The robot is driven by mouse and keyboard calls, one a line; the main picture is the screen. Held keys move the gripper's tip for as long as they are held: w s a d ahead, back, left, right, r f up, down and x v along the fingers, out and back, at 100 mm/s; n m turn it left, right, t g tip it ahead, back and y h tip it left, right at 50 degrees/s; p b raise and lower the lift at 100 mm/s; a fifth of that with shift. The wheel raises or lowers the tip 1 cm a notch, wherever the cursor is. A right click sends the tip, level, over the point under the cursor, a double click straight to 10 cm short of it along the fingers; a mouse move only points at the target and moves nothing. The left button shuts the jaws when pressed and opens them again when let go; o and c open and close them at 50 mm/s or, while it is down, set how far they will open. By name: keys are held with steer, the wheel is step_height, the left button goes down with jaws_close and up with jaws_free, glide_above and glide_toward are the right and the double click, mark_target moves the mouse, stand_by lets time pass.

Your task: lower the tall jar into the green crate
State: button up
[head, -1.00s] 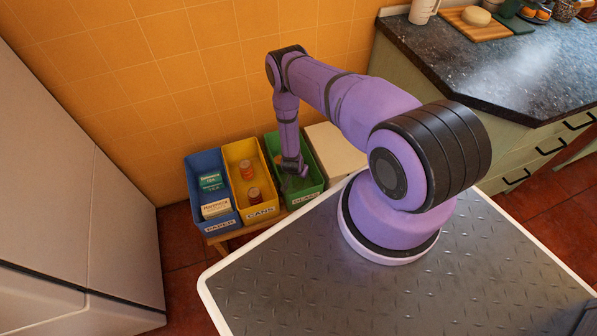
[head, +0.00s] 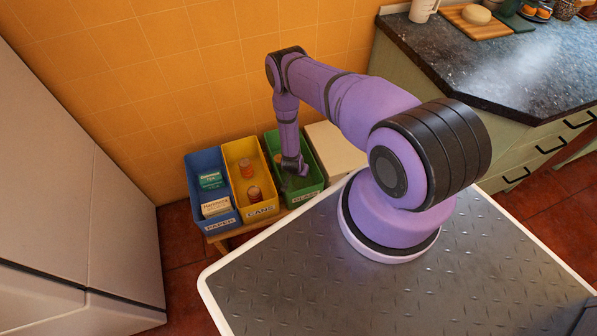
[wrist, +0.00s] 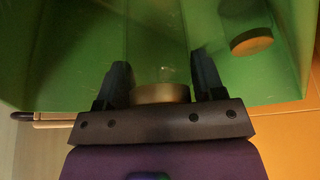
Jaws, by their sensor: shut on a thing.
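My gripper (wrist: 160,75) is shut on the tall jar (wrist: 161,93), whose round gold lid shows between the two dark fingers in the wrist view. The jar's body is hardly visible below the lid. In the head view my gripper (head: 288,184) is down inside the green crate (head: 312,190), between its walls, and the jar cannot be made out there. The green crate wall (wrist: 85,60) fills much of the wrist view. I cannot tell whether the jar touches the crate floor.
Another gold-lidded jar (wrist: 250,41) is in the green crate, right of the fingers in the wrist view. The yellow crate (head: 262,211) holds two cans, and the blue crate (head: 221,224) holds paper boxes. A pale box (head: 335,148) stands right of the green crate.

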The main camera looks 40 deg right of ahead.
steer(key=shift+f, duration=0.2)
steer(key=o, duration=1.1)
steer(key=shift+c, duration=0.2)
steer(key=shift+r, duration=0.15)
steer(key=v, duration=1)
steer(key=shift+r, duration=0.3)
steer(key=shift+a, duration=0.15)
